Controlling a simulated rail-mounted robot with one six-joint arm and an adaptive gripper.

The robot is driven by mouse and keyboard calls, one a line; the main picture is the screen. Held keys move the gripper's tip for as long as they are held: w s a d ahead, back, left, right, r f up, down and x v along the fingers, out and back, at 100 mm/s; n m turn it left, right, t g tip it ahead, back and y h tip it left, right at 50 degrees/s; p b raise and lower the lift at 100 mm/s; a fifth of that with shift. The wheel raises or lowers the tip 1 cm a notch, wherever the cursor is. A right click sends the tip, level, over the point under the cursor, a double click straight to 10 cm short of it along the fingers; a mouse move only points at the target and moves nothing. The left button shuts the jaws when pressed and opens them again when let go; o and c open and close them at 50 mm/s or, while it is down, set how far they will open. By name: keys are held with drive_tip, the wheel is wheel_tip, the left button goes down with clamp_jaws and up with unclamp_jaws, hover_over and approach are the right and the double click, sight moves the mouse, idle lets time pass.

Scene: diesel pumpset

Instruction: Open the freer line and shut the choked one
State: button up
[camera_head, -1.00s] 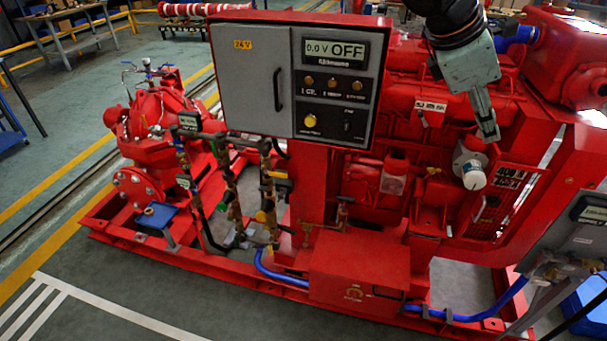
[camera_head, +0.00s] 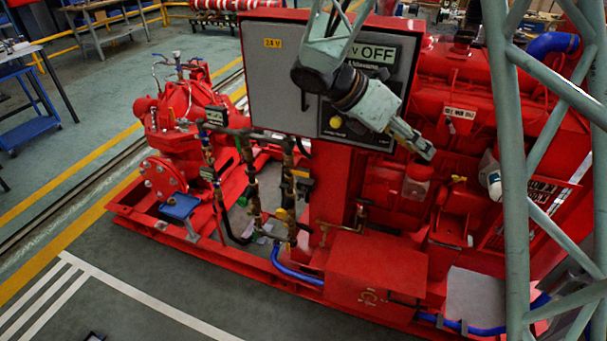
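My gripper (camera_head: 424,150) is in front of the control panel's lower right corner, pointing right and down, clear of the pipework. Its fingers look close together, but I cannot tell whether they are shut. The branched pipe lines (camera_head: 251,180) stand left of the panel post, with brass fittings and dark pipe. Small display boxes sit on them, one at the upper left (camera_head: 216,115) and one lower (camera_head: 208,173). Their readings are too small to read. A yellow handle (camera_head: 281,214) shows low on the right line. Other valve handles are too small to tell apart.
The grey control panel (camera_head: 270,85) reads OFF, partly hidden by my arm. The red pump (camera_head: 185,125) stands left and the red engine (camera_head: 465,110) right. A blue hose (camera_head: 290,273) runs along the red base frame. The floor (camera_head: 150,285) in front is mostly clear.

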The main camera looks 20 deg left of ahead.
drive_tip(key=w+a+f+n+t+h, duration=0.1)
drive_tip(key=w+a+f+n+t, duration=0.1)
drive_tip(key=a+f+n, duration=0.65)
drive_tip(key=n+t+y+p, duration=0.35)
drive_tip(key=n+t, duration=0.65)
drive_tip(key=n, duration=0.4)
approach(301, 175)
drive_tip(key=s, duration=0.3)
drive_tip(key=shift+s+a+r+b, duration=0.15)
drive_tip(key=shift+a+b, duration=0.25)
drive_tip(key=shift+a, duration=0.1)
drive_tip(key=shift+b+x, duration=0.85)
drive_tip(key=shift+x, duration=6.05)
drive_tip(key=shift+a, duration=0.1)
drive_tip(key=shift+c, duration=0.5)
clamp_jaws()
